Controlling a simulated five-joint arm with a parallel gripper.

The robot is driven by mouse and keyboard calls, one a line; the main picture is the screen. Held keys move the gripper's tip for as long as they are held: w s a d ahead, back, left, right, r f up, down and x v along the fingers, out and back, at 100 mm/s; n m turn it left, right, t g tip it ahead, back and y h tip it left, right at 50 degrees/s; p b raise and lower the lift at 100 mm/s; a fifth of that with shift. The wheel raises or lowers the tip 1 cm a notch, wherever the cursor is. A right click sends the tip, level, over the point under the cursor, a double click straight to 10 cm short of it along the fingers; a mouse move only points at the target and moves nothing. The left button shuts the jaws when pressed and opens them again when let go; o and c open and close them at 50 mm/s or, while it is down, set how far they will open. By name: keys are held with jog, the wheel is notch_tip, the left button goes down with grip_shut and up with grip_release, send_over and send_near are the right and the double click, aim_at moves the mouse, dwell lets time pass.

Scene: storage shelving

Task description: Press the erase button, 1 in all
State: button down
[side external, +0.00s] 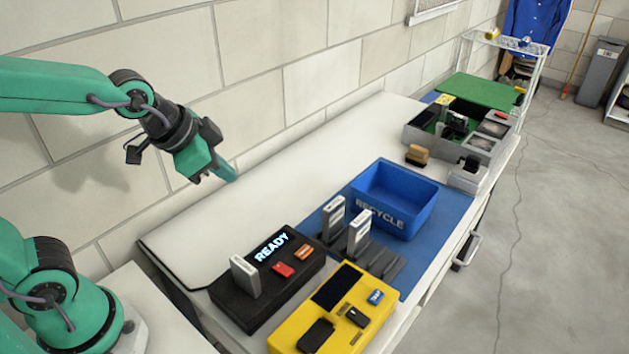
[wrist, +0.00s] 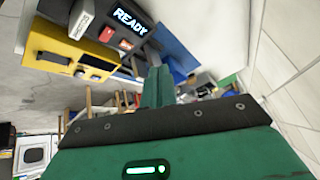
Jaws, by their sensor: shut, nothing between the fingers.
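The black device (side external: 250,306) stands at the front of the bench with a lit screen (side external: 272,247) reading READY. It has a red button (side external: 283,269) and an orange button (side external: 304,252); I cannot read their labels, so I cannot tell which is erase. A pale cartridge (side external: 245,277) stands upright in its left end. The device's READY screen also shows in the wrist view (wrist: 130,20). My gripper (side external: 225,173) is shut and empty, high above the bench's wall side, well apart from the device. Its fingers show in the wrist view (wrist: 157,82).
A yellow device (side external: 335,325) with a dark screen and a blue button stands right in front of the black one. Upright cartridges (side external: 359,233) stand in a dark rack behind. A blue RECYCLE bin (side external: 395,198) is beyond. The white bench top (side external: 290,160) along the wall is clear.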

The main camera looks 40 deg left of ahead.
aim_at(301, 252)
jog(key=w+d+f+m+h, duration=0.1)
jog(key=w+d+f+m, duration=0.5)
jog(key=d, duration=0.4)
jog(key=shift+w+d+f+m+h, duration=0.15)
jog(key=shift+w+f+m+h, duration=0.2)
jog(key=shift+w+m, duration=0.45)
jog(key=shift+s, duration=0.15)
jog(key=shift+f, duration=4.35)
jog(key=shift+f, duration=0.8)
jog(key=shift+r, duration=0.8)
jog(key=shift+r, duration=0.1)
